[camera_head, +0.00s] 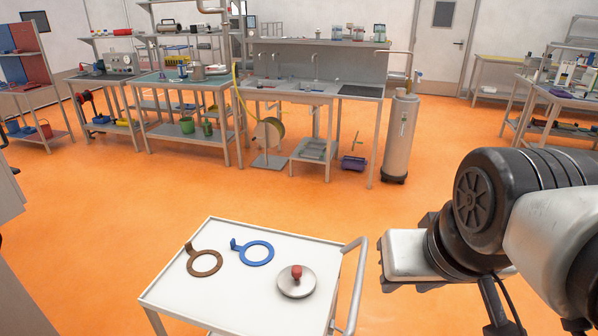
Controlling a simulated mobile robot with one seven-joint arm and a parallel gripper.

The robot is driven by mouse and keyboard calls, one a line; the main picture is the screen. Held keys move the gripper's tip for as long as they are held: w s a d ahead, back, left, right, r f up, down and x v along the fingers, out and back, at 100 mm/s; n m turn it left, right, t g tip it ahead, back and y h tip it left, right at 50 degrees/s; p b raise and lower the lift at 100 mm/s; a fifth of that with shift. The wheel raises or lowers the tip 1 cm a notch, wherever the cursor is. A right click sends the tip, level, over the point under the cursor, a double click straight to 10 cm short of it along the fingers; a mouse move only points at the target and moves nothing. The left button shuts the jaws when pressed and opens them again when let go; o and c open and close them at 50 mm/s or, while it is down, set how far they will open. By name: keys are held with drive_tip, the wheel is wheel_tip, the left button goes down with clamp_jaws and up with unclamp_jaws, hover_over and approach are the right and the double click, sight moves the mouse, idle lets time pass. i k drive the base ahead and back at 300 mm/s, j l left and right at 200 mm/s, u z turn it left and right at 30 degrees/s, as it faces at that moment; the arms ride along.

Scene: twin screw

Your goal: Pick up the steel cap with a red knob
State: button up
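The steel cap (296,285) is a round, shiny disc with a red knob (296,271) standing up from its middle. It lies flat on the right part of a white cart top (222,284), near the cart's handle. My arm comes in from the right edge. My gripper (405,257) is at the arm's end, right of the cart and apart from the cap. Its fingers do not show clearly, so I cannot tell whether it is open or shut. Nothing covers the cap.
A brown ring with a tab (205,264) and a blue ring with a tab (257,254) lie left of the cap. The cart's handle (351,285) rises at its right side. Workbenches and a steel cylinder (401,138) stand behind. Open orange floor (130,200) lies between.

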sight(293, 282)
drive_tip(key=j, duration=0.85)
drive_tip(key=i+j+z, duration=0.1)
drive_tip(key=j+z, duration=0.15)
drive_tip(key=j, duration=0.15)
drive_tip(key=i+j+z, duration=0.1)
drive_tip(key=j+z, duration=0.15)
drive_tip(key=j, duration=0.1)
